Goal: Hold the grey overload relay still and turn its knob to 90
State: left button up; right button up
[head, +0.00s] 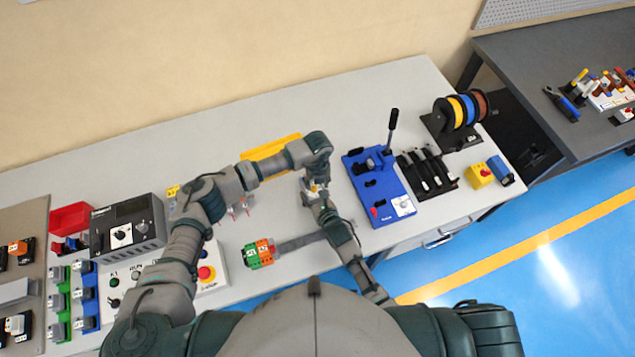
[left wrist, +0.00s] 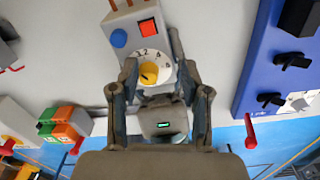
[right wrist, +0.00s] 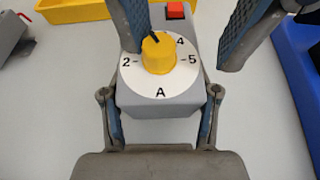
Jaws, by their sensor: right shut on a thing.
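The grey overload relay shows in the right wrist view (right wrist: 130,103) and the left wrist view (left wrist: 122,22). It has a white dial (right wrist: 135,85) and a yellow knob (right wrist: 158,56), whose dark mark points up and slightly left. The dial shows 2, 4, 5 and A; I see no 90, and part is hidden by a finger. My right gripper (right wrist: 160,97) is shut on the relay body, fingers at its sides. My left gripper (left wrist: 158,92) is open over the relay, fingers apart on either side of the knob, not visibly touching it. Both grippers meet small in the head view (head: 315,184).
A blue bender with a lever (head: 377,185) stands right of the relay. A yellow tray (head: 270,148) lies behind. Orange and green terminal blocks (head: 258,253) sit in front, left. A control box with a red button (head: 207,274) stands further left.

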aim_at(316, 189)
pick_arm(q)
notch_tip(316, 189, up, 11)
dwell(0.3)
jog(key=shift+r, duration=0.1)
jog(key=f+m, duration=0.7)
jog(key=m, duration=0.1)
jog(key=s+a+f+m, duration=0.1)
jog(key=f+m, duration=0.3)
jog(key=shift+f+t, duration=0.3)
jog(key=shift+f, duration=0.05)
grip_shut()
